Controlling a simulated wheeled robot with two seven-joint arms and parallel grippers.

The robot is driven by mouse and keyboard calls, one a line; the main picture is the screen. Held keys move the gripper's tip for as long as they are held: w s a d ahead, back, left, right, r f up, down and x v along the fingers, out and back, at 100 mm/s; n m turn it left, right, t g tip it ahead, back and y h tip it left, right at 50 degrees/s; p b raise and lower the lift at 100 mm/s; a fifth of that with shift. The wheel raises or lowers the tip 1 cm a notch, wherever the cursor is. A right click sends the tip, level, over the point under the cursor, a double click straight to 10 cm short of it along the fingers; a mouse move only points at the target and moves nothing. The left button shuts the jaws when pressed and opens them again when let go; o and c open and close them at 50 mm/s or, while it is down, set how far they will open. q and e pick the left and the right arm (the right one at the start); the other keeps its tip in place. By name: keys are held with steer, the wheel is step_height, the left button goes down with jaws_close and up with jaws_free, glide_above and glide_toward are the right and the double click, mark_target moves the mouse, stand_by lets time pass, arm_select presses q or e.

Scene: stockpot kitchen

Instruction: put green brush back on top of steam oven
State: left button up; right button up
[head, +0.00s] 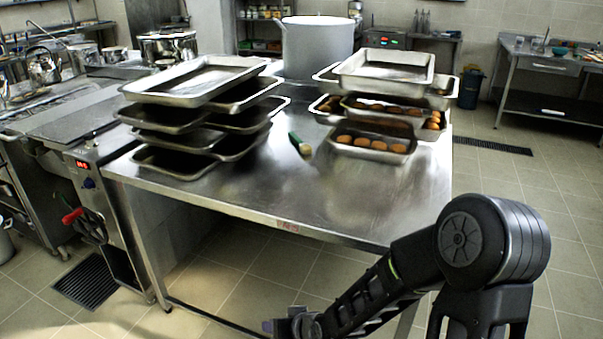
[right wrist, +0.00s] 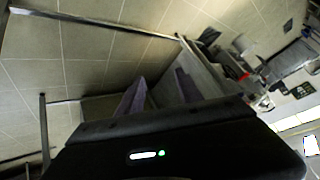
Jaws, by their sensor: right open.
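A brush with a green handle (head: 295,138) and a pale head lies on the steel table (head: 250,200), between two groups of stacked trays. My right gripper (head: 290,325) is low at the bottom of the head view, in front of the table's near edge and well apart from the brush. In the right wrist view its two purple-grey fingers (right wrist: 158,95) stand apart with nothing between them. My left gripper is out of view. I cannot tell for sure which appliance is the steam oven; a unit with a red display (head: 84,165) stands left of the table.
Stacked empty trays (head: 195,82) stand on the table's left. Trays with round brown food (head: 372,153) stand on the right. A large pot (head: 315,48) is behind. The table's front middle is clear. A dark bench (head: 555,95) stands at the far right.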

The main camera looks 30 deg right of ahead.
steer(key=s+a+f+g+y, duration=0.1)
steer(key=s+a+f+g, duration=0.3)
steer(key=s+f, duration=0.5)
steer(key=s+a+f+g+y, duration=0.1)
steer(key=s+a+f+g, duration=0.2)
steer(key=s+a+f, duration=0.5)
steer(key=s+f, duration=0.2)
steer(key=s, duration=0.2)
steer(key=shift+a+f+n+g, duration=0.15)
steer(key=shift+a+n+g, duration=0.15)
steer(key=shift+g, duration=0.1)
steer(key=shift+c, duration=0.7)
